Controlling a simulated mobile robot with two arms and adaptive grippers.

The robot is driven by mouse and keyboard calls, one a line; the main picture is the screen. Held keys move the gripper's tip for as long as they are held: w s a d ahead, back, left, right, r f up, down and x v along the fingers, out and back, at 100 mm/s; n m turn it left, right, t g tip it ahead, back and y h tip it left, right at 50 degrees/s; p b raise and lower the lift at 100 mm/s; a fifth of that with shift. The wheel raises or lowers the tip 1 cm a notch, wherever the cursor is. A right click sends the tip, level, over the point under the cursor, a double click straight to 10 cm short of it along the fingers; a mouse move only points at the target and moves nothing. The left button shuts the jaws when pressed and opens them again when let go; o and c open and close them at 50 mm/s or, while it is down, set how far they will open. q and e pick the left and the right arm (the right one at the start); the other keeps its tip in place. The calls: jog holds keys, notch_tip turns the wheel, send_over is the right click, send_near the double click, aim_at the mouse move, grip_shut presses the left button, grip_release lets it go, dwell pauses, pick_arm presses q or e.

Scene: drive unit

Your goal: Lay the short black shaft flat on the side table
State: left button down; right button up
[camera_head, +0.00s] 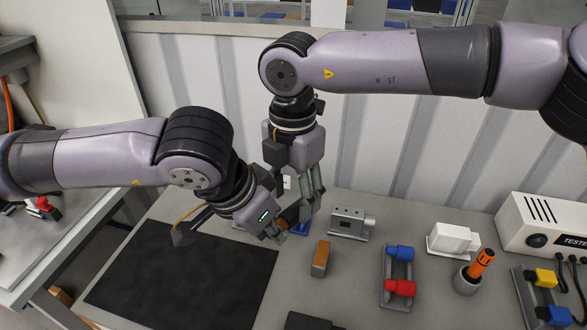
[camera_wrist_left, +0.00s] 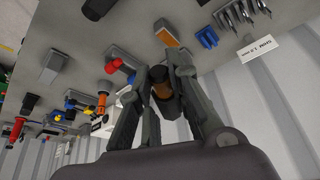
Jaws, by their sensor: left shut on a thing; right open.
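My left gripper (camera_head: 278,230) is shut on a short dark cylinder with an orange-brown band, which I take to be the short black shaft (camera_wrist_left: 164,98). In the left wrist view the shaft lies between the two fingers, tilted. In the head view only a little of it shows between the fingers, above the bench behind the black mat. My right gripper (camera_head: 307,205) is open and points down, close beside the left gripper; its fingers partly hide the place where the two meet. A side table (camera_head: 60,240) with a grey top stands at the left.
The bench carries a black mat (camera_head: 185,275), an orange block (camera_head: 320,258), a grey metal block (camera_head: 350,222), a fixture with blue and red parts (camera_head: 397,270), an orange-handled tool in a cup (camera_head: 478,265) and a white tester (camera_head: 545,225). A red-topped item (camera_head: 43,205) is on the side table.

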jog(key=shift+f, duration=1.15)
jog(key=shift+c, duration=0.4)
pick_arm(q)
jog(key=shift+s+d+r, duration=0.1)
jog(key=shift+s+d, duration=0.1)
jog(key=shift+d, duration=0.05)
pick_arm(e)
jog(key=shift+a, duration=0.1)
grip_shut()
pick_arm(q)
jog(key=c, duration=1.6)
grip_release()
jog(key=shift+c, duration=0.2)
pick_arm(e)
jog(key=shift+r, duration=0.1)
pick_arm(q)
jog(key=shift+o, duration=1.1)
jog(key=shift+w+a, duration=0.1)
jog(key=shift+a, duration=0.1)
